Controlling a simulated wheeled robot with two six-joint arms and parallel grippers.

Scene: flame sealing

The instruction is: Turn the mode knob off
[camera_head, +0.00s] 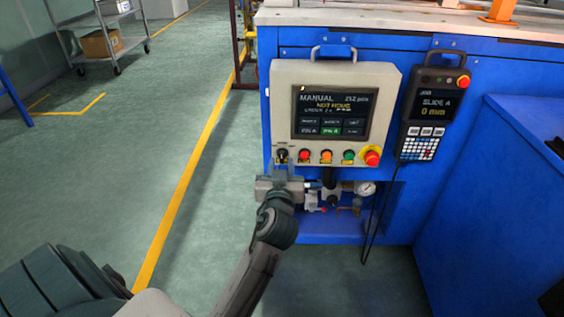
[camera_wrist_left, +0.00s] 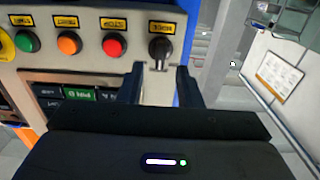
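The mode knob (camera_wrist_left: 160,48) is a small black knob under a yellow label in the left wrist view, which shows the panel upside down. Its grip looks about vertical. In the head view the knob (camera_head: 282,155) is small, at the lower left of the pale control box (camera_head: 283,95). My left gripper (camera_wrist_left: 159,76) is open, its two dark fingers apart with the knob between their lines. The fingers appear just short of the knob; contact cannot be told. In the head view my left gripper (camera_head: 283,172) is just below the knob. My right gripper is not in view.
A red button (camera_wrist_left: 114,46), an orange one (camera_wrist_left: 69,43) and a green one (camera_wrist_left: 27,41) sit beside the knob. A red emergency stop (camera_head: 372,158) is at the box's right end. A handheld pendant (camera_head: 430,108) hangs to the right. Piping with a gauge (camera_head: 366,188) is below.

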